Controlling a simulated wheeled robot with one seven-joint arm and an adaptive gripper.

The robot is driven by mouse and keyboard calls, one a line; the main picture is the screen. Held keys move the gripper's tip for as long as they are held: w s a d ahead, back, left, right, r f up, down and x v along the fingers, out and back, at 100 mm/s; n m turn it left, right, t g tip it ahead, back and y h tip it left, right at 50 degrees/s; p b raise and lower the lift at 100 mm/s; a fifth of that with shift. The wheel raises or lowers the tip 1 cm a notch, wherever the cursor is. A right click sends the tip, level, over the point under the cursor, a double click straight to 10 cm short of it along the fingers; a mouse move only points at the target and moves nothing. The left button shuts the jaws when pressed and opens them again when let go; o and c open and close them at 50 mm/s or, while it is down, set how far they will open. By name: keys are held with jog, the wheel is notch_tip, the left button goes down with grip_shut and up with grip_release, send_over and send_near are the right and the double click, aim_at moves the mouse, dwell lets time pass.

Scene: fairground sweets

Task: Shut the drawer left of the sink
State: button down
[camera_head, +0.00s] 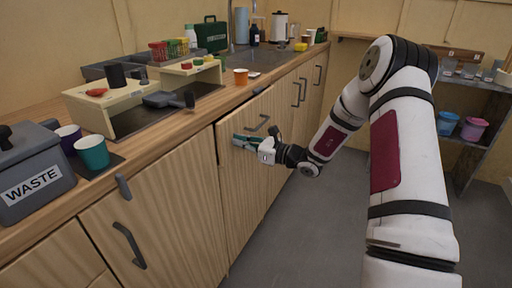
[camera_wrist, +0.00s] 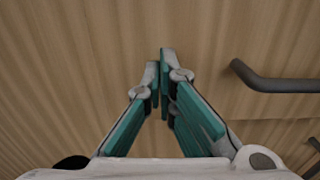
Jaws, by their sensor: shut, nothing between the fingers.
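A tall wood-grain drawer front (camera_head: 240,190) is set in the counter's cabinet row, on the near side of the sink (camera_head: 262,56). A dark gap shows along its left edge, so it seems to stand slightly out; how far I cannot tell. Its dark bar handle (camera_head: 258,123) is near the top, and a handle also shows at right in the wrist view (camera_wrist: 275,82). My gripper (camera_head: 238,140) is shut and empty, its teal fingers together at the upper front, left of and below the handle. In the wrist view the fingertips (camera_wrist: 160,62) point at the wood; contact is unclear.
The wooden counter (camera_head: 150,135) carries a grey waste bin (camera_head: 32,175), purple and teal cups (camera_head: 92,152), a pan (camera_head: 165,99) and an orange cup (camera_head: 240,76). Dark handles stick out from neighbouring fronts. The grey floor (camera_head: 310,220) is clear. A shelf (camera_head: 480,110) stands at right.

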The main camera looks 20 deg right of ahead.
jog(key=shift+x, duration=1.2)
jog(key=shift+r, duration=0.15)
